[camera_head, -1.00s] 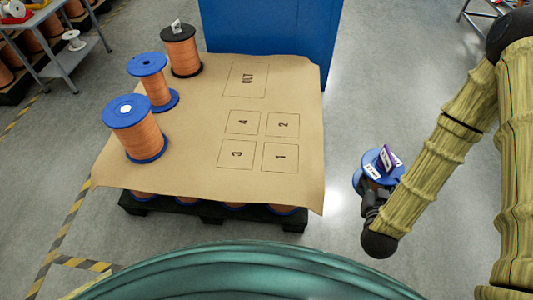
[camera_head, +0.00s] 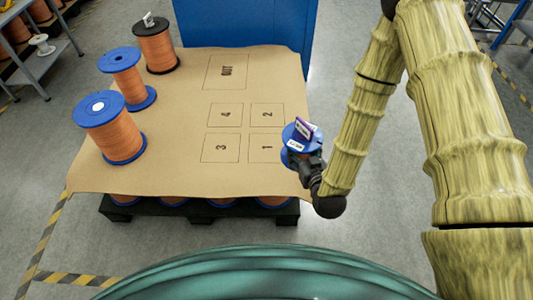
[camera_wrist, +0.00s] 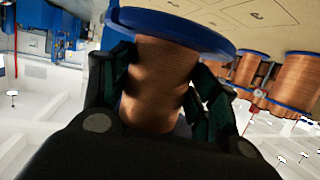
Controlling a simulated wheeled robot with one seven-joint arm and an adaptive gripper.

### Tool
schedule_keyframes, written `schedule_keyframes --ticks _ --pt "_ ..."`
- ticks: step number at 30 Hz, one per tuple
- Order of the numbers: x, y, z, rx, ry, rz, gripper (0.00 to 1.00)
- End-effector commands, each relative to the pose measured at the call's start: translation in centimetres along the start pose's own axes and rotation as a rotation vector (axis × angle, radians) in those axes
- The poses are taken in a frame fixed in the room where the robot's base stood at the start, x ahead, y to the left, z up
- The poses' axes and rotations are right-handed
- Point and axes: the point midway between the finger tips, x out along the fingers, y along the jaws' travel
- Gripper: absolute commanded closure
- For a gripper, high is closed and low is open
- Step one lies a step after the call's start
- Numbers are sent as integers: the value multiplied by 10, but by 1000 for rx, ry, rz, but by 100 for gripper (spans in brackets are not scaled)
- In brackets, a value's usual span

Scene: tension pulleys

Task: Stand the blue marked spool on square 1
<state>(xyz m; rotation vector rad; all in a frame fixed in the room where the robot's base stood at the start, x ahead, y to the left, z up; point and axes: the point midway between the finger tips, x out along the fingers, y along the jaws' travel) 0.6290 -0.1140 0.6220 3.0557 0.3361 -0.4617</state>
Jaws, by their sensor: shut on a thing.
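The blue marked spool (camera_head: 292,137) has a blue flange with a white label and a purple tag on top. My gripper (camera_head: 306,163) is shut on it at the right edge of the brown sheet, just right of square 1 (camera_head: 257,155). In the wrist view the spool's copper winding (camera_wrist: 160,80) sits between the two dark fingers (camera_wrist: 165,85), with a blue flange (camera_wrist: 175,28) beyond. Square 1 is empty. I cannot tell whether the spool is above the sheet or beside its edge.
Squares 2 (camera_head: 267,115), 3 (camera_head: 221,148) and 4 (camera_head: 225,115) and the OUT square (camera_head: 226,72) are empty. Two blue spools (camera_head: 109,128) (camera_head: 128,78) and a black-flanged spool (camera_head: 156,45) stand at left on the brown sheet (camera_head: 180,120). A blue cabinet (camera_head: 245,25) is behind.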

Motion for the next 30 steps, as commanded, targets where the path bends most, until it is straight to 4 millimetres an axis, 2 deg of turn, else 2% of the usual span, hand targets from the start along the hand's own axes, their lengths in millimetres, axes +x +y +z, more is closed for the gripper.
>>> schedule_keyframes --ticks 1,12,24,30 --pt "8 -6 11 -7 4 -24 85" --pt "44 -52 46 -63 3 -205 85" --pt "73 -98 82 -125 3 -402 85" --pt "82 -115 94 -150 4 -481 85"
